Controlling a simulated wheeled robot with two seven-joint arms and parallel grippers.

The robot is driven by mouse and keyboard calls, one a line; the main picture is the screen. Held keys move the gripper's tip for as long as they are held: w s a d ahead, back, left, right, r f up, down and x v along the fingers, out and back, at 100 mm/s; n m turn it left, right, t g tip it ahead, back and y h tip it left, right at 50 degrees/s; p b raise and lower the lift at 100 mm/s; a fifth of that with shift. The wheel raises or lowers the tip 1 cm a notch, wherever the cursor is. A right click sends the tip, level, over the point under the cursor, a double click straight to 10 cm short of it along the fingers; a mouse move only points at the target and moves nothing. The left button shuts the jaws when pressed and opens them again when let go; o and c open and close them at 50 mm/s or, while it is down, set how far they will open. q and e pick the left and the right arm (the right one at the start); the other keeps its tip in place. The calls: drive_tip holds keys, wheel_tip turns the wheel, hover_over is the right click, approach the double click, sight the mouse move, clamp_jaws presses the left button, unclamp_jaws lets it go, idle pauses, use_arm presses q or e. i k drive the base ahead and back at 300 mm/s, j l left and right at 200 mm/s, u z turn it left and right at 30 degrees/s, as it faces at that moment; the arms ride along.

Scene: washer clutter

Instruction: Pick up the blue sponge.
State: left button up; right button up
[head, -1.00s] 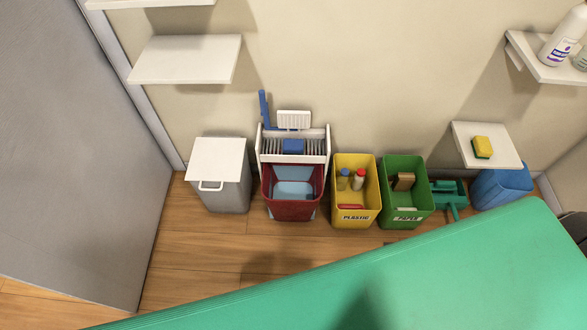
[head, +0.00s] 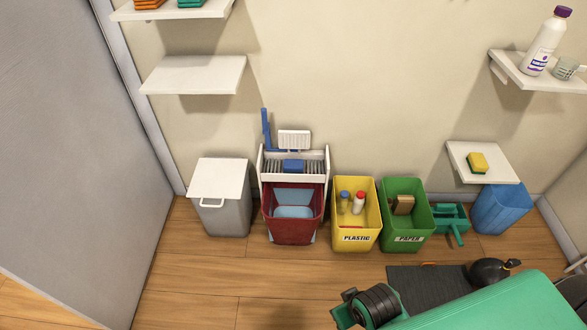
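No separate blue sponge shows clearly. A small dark blue block (head: 293,166) lies on the grey slatted top of the white-framed cart; I cannot tell whether it is a sponge. A yellow sponge (head: 478,162) with a darker green edge lies on the low white shelf (head: 462,178) at the right. Neither gripper can be made out. A green arm link of mine with a black ring joint crosses the lower right, well below the cart and shelf.
A lidded grey bin (head: 222,215), red bucket (head: 292,228), yellow plastic bin (head: 355,236), green paper bin (head: 408,235) and blue bin (head: 502,207) line the wall. A dark mat (head: 425,287) and black rounded object (head: 490,270) lie in front. Wooden floor (head: 210,285) is clear at left.

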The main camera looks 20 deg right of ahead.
sight(290, 166)
drive_tip(key=i+l+z, duration=0.7)
drive_tip(key=i, duration=0.2)
drive_tip(key=i+z, duration=0.35)
drive_tip(key=i, duration=0.15)
